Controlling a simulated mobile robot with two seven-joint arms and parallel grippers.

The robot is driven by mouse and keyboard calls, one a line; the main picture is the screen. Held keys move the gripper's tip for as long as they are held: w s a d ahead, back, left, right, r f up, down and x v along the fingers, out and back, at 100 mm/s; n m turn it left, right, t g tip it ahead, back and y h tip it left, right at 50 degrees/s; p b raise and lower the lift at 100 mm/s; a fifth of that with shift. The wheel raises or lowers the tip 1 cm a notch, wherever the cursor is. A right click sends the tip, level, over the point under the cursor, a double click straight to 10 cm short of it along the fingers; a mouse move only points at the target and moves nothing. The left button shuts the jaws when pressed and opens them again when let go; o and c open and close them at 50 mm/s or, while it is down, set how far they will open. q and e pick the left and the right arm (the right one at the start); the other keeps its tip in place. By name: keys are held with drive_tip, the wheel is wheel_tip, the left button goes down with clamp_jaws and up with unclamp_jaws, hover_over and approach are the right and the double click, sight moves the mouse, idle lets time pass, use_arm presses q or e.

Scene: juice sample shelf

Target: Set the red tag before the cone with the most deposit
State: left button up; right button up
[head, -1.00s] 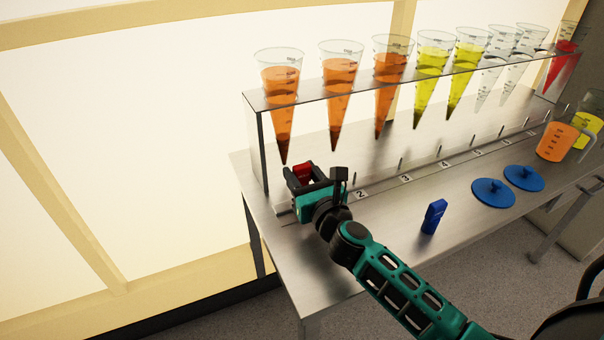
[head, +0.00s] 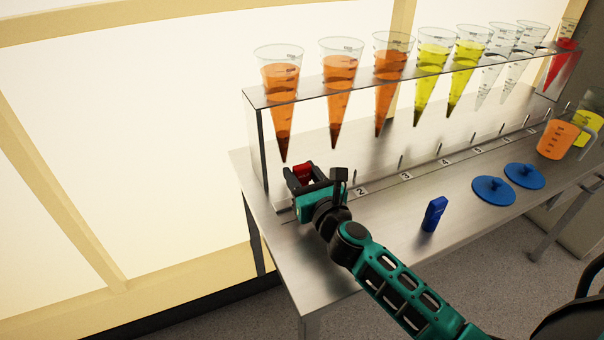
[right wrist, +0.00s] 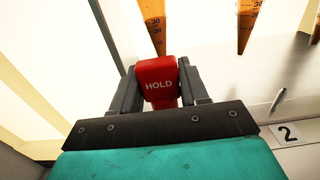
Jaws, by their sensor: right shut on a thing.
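My right gripper (head: 318,174) is shut on the red tag (head: 303,172), at the left end of the rail below the leftmost orange cone (head: 282,95). In the right wrist view the tag (right wrist: 158,82) reads HOLD and sits between the two fingers (right wrist: 158,90). Two yellow cones (head: 430,65) (head: 466,62), clear cones (head: 497,62) and a red one (head: 563,60) hang further right. My left gripper is out of view.
A numbered rail (head: 430,166) with upright pins runs along the bench under the rack (head: 310,90). A blue tag (head: 434,213), two blue lids (head: 493,190) (head: 524,176) and orange (head: 556,139) and yellow (head: 588,128) jugs stand on the bench. Bare bench lies left of the blue tag.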

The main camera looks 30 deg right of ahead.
drive_tip(key=shift+f, duration=0.35)
drive_tip(key=o, duration=1.1)
drive_tip(key=shift+s, duration=0.45)
drive_tip(key=s, duration=0.7)
drive_tip(key=s+b, duration=0.1)
drive_tip(key=s, duration=0.2)
drive_tip(key=shift+s+a+f, duration=0.1)
drive_tip(key=shift+s+a, duration=0.05)
drive_tip(key=shift+a, duration=0.2)
drive_tip(key=shift+s, duration=0.85)
